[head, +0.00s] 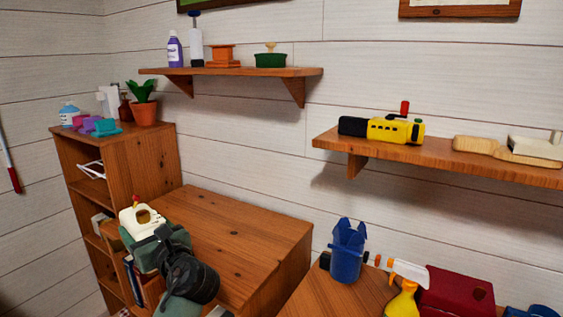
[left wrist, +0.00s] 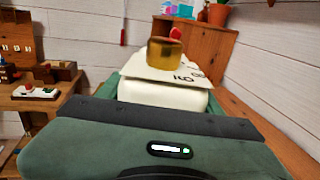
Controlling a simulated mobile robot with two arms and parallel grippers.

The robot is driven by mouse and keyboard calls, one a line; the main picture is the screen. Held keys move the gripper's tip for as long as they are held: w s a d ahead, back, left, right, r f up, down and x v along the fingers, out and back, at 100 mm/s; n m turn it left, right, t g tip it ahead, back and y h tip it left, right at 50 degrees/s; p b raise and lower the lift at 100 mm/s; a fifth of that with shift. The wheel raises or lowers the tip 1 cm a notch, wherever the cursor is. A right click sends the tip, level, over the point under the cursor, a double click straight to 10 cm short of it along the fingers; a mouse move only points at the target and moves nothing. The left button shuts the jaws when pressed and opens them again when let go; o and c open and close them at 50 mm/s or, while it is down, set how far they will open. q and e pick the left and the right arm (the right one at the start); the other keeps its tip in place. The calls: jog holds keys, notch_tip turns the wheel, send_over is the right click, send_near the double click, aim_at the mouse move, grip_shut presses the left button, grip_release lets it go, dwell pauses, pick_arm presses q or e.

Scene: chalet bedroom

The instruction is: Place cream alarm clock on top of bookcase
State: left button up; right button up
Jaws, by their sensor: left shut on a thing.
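The cream alarm clock (head: 129,216) is held by my left gripper (head: 146,238), in front of the bookcase and below its top. In the left wrist view the clock (left wrist: 160,91) sits between the green fingers of the left gripper (left wrist: 164,100), with part of its numbered face, a gold part and a red piece showing. The bookcase (head: 150,160) stands at the left in the head view; its upper part (left wrist: 204,38) shows behind the clock in the left wrist view. My right gripper is not in view.
The bookcase top carries a potted plant (head: 144,110), bottles and small coloured things; bare wood shows along its front edge. A lower wooden cabinet (head: 230,225) beside it has a clear top. A wall shelf (head: 235,72) with several things hangs above.

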pick_arm(q)
jog(key=s+f, duration=0.1)
jog(key=s+d+f+m+t+h, duration=0.1)
jog(key=f, duration=0.1)
jog(key=f+m+t+h, duration=0.1)
jog(key=f, duration=0.1)
jog(key=shift+s+d+f, duration=0.25)
jog(key=shift+s+d, duration=0.15)
jog(key=s+d+f+m+t+h, duration=0.1)
jog(key=s+d+f+m+h, duration=0.1)
jog(key=s+d+h, duration=0.3)
jog(key=s+d+f+m+t+h, duration=0.2)
jog(key=s+d+m+h, duration=0.3)
jog(key=s, duration=0.7)
jog(key=shift+s+d+f+h, duration=0.35)
jog(key=shift+d+f+h, duration=0.15)
jog(key=shift+f, duration=0.35)
